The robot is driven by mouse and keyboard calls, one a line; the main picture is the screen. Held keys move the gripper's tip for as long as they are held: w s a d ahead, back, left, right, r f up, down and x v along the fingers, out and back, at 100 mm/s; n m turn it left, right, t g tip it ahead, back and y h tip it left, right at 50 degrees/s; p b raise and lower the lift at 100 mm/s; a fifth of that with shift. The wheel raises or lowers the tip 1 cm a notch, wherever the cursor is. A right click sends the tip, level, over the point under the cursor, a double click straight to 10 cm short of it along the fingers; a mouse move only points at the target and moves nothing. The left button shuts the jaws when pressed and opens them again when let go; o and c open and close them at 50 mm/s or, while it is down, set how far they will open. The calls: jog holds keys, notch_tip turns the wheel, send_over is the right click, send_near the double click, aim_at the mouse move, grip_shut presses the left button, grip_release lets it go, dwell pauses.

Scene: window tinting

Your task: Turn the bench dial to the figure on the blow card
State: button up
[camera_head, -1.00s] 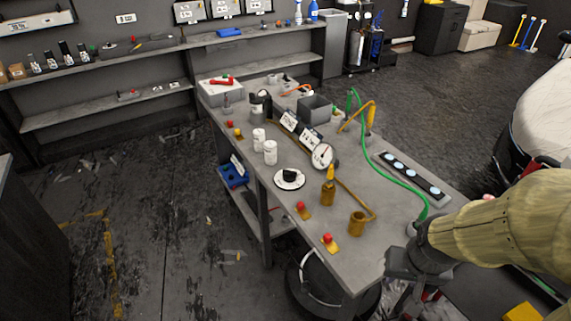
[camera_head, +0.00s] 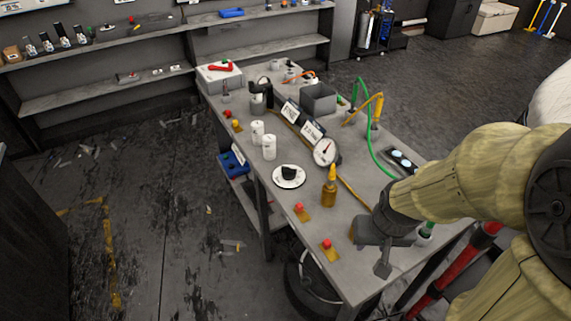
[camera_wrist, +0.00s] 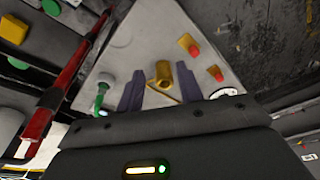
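The bench dial (camera_head: 289,177) is a black knob on a white round plate, lying on the grey bench top.
A brass cup (camera_wrist: 163,73) shows beyond the fingers. Two red buttons (camera_head: 301,209) (camera_head: 328,245) line the bench's front edge. An amber bottle (camera_head: 329,190), a round gauge (camera_head: 325,152), white canisters (camera_head: 269,148) and a green hose (camera_head: 366,130) stand around the dial.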

aim_at(289, 168)
jog(key=shift+o, duration=0.4)
jog(key=shift+s, duration=0.15)
jog(key=o, duration=0.4)
jog(key=shift+s+r, duration=0.1)
jog(key=shift+c, duration=0.2)
jog(key=o, duration=0.4)
jog(key=shift+t, duration=0.4)
jog(key=w+a+b, duration=0.1)
jog(key=w+a, duration=0.2)
jog(key=w, duration=0.3)
jog(key=w+a+b, duration=0.1)
jog(key=w+a, duration=0.2)
jog(key=w, duration=0.3)
jog(key=w+a+r+b, duration=0.1)
jog(key=w+a, duration=0.2)
jog(key=w, duration=0.3)
jog(key=shift+w+b, duration=0.35)
jog(key=shift+c, duration=0.2)
jog(key=w+a+m+t+b, duration=0.1)
jog(key=w+a+b, duration=0.2)
jog(key=w+a, duration=0.9)
jog(key=shift+a+r, duration=0.2)
jog(key=shift+r, duration=0.2)
jog(key=x, duration=0.5)
jog(key=p+x, duration=0.1)
jog(key=x, duration=0.5)
jog(key=p+x, duration=0.1)
jog(key=x, duration=0.5)
jog(key=shift+d+f, duration=0.15)
jog(key=shift+d, duration=0.2)
